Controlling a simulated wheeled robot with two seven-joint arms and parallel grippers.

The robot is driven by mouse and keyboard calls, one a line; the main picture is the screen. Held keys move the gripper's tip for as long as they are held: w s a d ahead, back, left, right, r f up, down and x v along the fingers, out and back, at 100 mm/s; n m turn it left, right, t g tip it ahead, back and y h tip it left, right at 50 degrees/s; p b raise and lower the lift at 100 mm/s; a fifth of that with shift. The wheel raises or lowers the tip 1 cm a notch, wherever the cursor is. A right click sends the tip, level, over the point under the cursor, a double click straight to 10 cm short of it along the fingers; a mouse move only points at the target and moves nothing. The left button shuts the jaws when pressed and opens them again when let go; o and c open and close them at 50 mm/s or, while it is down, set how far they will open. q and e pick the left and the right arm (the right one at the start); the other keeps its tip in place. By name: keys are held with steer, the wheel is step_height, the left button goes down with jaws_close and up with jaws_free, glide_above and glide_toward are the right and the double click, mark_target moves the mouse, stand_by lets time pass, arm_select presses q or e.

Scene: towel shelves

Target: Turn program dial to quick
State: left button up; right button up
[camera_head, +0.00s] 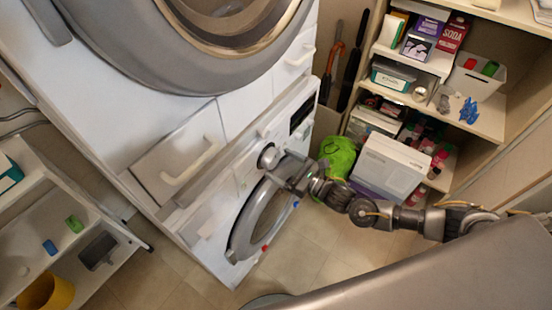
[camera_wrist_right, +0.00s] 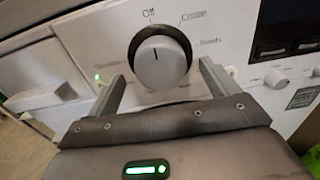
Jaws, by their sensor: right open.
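The program dial (camera_wrist_right: 160,62) is a round grey knob on the white washer's control panel. Its dark pointer mark faces up, close to the printed "Off". Other labels around it are blurred, and I cannot read a quick setting. In the head view the dial (camera_head: 268,156) sits on the lower machine's panel, above the round door. My right gripper (camera_wrist_right: 161,78) is open, with one finger on each side of the dial's lower part. A gap shows between fingers and dial, and it seems not clamped. In the head view my right gripper (camera_head: 287,170) is at the panel. My left gripper is out of view.
The panel also has a dark display (camera_head: 301,116) and small buttons (camera_wrist_right: 276,79). The round washer door (camera_head: 262,222) lies just below my gripper. A shelf with boxes (camera_head: 470,100) and a white box (camera_head: 391,165) stand at right. A low shelf (camera_head: 60,225) is at left.

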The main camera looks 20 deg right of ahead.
steer(key=shift+x, duration=1.3)
steer(key=shift+c, duration=0.5)
steer(key=c, duration=0.9)
